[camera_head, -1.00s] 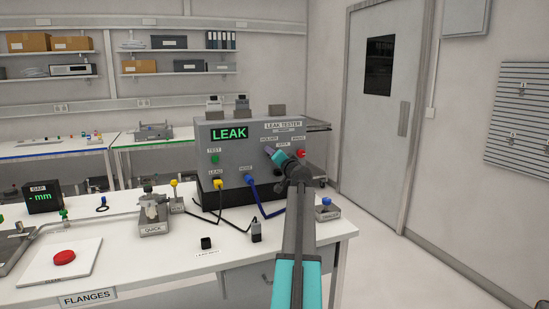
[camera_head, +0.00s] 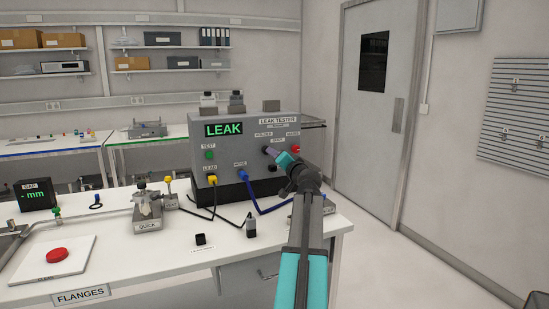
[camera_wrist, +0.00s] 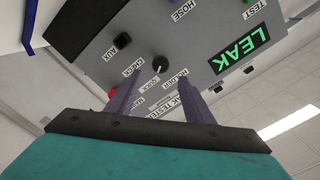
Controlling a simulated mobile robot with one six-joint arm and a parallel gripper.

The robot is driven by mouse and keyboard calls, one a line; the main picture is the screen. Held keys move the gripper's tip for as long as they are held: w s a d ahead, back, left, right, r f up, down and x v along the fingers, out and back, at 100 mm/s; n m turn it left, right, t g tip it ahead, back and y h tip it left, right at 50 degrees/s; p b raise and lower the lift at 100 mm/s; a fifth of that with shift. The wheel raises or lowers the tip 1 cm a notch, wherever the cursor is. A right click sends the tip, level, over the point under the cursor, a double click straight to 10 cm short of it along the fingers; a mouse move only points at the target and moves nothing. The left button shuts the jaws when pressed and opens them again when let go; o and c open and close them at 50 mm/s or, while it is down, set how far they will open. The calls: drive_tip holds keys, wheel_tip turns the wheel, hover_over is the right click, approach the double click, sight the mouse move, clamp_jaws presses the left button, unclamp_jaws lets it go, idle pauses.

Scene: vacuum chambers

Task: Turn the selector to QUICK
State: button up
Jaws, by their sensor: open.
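The grey leak tester (camera_head: 226,160) stands on the bench with a green LEAK display; it also fills much of the wrist view (camera_wrist: 205,45), turned over. Its selector is a small dark round knob (camera_wrist: 160,65) with a pale mark; I cannot tell which label the mark points at. Labels, one reading QUICK, sit near the knob. My gripper (camera_wrist: 160,77) is open, its two purple fingers on either side of the knob in the picture; contact cannot be told. In the head view my gripper (camera_head: 270,152) is at the panel and hides the knob.
A yellow plug (camera_head: 212,180) and a blue plug (camera_head: 243,174) with cables sit low on the panel. A black AUX knob (camera_wrist: 122,39) is near the selector.

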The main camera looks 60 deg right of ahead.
drive_tip(key=shift+v, duration=2.45)
